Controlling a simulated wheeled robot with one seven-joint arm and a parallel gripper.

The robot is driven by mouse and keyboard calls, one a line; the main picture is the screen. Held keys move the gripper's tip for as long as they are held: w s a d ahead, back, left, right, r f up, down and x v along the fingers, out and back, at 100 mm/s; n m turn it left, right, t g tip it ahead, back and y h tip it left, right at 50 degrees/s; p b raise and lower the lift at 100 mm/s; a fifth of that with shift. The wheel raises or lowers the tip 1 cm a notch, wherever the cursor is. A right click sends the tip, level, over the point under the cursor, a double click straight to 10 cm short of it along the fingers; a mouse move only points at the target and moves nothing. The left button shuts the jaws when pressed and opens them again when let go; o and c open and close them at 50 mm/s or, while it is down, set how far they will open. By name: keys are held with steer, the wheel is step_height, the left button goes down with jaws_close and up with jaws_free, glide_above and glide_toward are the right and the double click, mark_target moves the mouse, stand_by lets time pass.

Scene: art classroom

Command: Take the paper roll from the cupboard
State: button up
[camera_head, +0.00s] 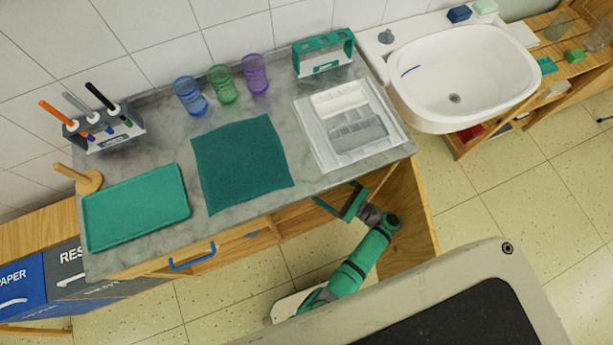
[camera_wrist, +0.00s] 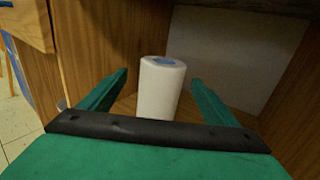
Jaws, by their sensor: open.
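The white paper roll (camera_wrist: 160,90) stands upright on the wooden floor of the cupboard in the wrist view, with a blue spot on its top end. My gripper (camera_wrist: 158,82) is open, and its two green fingers lie either side of the roll in that view. I cannot tell how far the fingertips reach past the roll, and no contact shows. In the head view my gripper (camera_head: 344,200) is at the cupboard (camera_head: 412,215) opening under the counter. The roll is hidden there by the counter.
The cupboard's wooden side walls (camera_wrist: 85,45) stand close on both sides, with a pale back panel (camera_wrist: 232,62) behind. The counter (camera_head: 240,105) above holds a green tray (camera_head: 137,207), a cloth (camera_head: 242,165) and cups. A sink (camera_head: 465,75) is at the right.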

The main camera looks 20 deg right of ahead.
steer(key=x, duration=0.6)
steer(key=shift+w, duration=0.4)
steer(key=shift+c, duration=0.3)
steer(key=c, duration=1.5)
steer(key=shift+o, duration=0.2)
steer(key=shift+r, duration=0.15)
